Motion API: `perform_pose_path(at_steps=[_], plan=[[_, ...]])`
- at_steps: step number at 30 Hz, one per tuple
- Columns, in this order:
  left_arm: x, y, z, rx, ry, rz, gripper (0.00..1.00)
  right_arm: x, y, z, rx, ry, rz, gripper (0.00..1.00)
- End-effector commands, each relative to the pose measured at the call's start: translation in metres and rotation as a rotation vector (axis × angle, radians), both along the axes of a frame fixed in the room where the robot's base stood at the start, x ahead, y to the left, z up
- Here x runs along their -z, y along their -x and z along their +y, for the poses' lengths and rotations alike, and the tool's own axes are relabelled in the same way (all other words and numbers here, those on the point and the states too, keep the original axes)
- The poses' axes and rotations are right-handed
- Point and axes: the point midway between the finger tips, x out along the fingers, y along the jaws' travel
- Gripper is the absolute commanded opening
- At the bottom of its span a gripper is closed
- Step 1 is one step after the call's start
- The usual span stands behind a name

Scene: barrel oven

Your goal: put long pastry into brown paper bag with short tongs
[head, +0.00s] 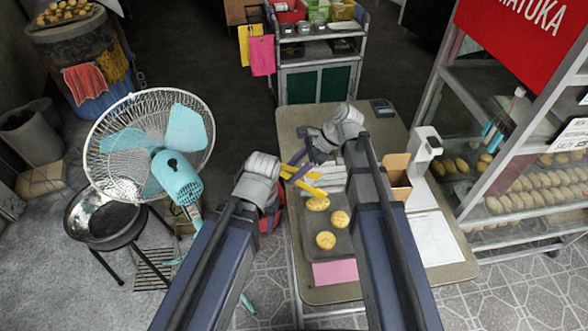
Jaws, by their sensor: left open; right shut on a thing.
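My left gripper (320,186), with yellow fingers, is open and empty above the far part of a dark tray (345,245) on the table. My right gripper (314,156) is beyond it, shut on a thin purplish thing that appears to be the short tongs (298,175). The tongs are small here and partly covered by the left fingers. Several yellow pastries lie around; three (318,203) (340,218) (326,240) are on the tray, and the farthest looks slightly elongated. The brown paper bag (397,172) stands open to the right of my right arm, which partly hides it.
The table (450,262) also holds a white dispenser (424,150), a white sheet (432,238) and a pink paper (335,272). A pastry rack (480,205) stands close on the right. A fan (150,150) stands left. A cart (318,75) is behind.

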Motion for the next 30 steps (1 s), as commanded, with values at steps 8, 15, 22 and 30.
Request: perform_pose_path(at_steps=[8,15,22,30], plan=[[0.031,0.0,0.0,0.0,0.0,0.0,0.5,0.031,0.0,0.0,0.0,0.0,0.0,0.45],[0.054,0.0,0.0,0.0,0.0,0.0,0.5,0.054,0.0,0.0,0.0,0.0,0.0,0.45],[0.075,0.0,0.0,0.0,0.0,0.0,0.5,0.075,0.0,0.0,0.0,0.0,0.0,0.45],[0.085,0.0,0.0,0.0,0.0,0.0,0.5,0.085,0.0,0.0,0.0,0.0,0.0,0.45]])
